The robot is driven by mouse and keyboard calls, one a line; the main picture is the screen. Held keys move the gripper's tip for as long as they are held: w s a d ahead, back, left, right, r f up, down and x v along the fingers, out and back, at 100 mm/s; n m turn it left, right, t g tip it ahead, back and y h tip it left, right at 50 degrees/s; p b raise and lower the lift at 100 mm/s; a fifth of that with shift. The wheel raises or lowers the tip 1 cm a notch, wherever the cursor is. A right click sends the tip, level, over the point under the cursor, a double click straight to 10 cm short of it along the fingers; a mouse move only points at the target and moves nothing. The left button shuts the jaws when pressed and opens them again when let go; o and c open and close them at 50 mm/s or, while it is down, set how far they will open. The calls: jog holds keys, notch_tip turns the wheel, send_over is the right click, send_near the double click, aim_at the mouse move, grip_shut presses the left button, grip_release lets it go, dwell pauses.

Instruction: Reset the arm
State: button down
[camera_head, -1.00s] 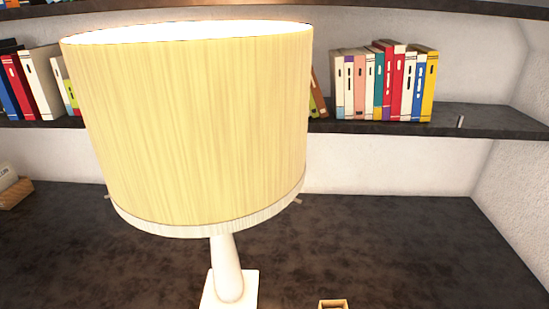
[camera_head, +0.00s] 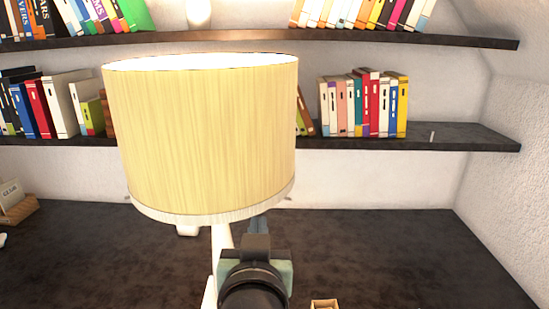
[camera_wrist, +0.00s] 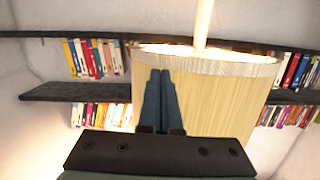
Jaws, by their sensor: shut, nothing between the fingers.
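My gripper (camera_wrist: 160,75) shows in the wrist view with its two blue fingers together and nothing between them. In the head view my gripper (camera_head: 258,224) is at the bottom centre, just below the lampshade's lower rim, its fingers pointing away from me. The lamp has a glowing yellow shade (camera_head: 205,140) and a white stem (camera_head: 222,237); my wrist partly hides its stem and base. In the wrist view the shade (camera_wrist: 215,100) appears upside down behind the fingers. I cannot tell the gap between fingers and shade.
The dark desk (camera_head: 390,250) has free room to the right. A small wooden box (camera_head: 324,305) sits at the front edge. Shelves hold books (camera_head: 365,105) behind the lamp. A card in a wooden holder (camera_head: 15,205) stands at the left. A wall (camera_head: 510,180) closes the right side.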

jog(key=s+r+t, duration=0.3)
jog(key=s+r, duration=0.1)
jog(key=r, duration=0.5)
jog(key=s+d+r+t, duration=0.1)
jog(key=s+r+t, duration=0.3)
jog(key=r, duration=0.6)
jog(key=s+d+r+t, duration=0.1)
jog(key=s+r+t, duration=0.3)
jog(key=r, duration=0.6)
jog(key=shift+s+d+r, duration=0.15)
jog(key=shift+s+r, duration=0.1)
jog(key=shift+s, duration=0.65)
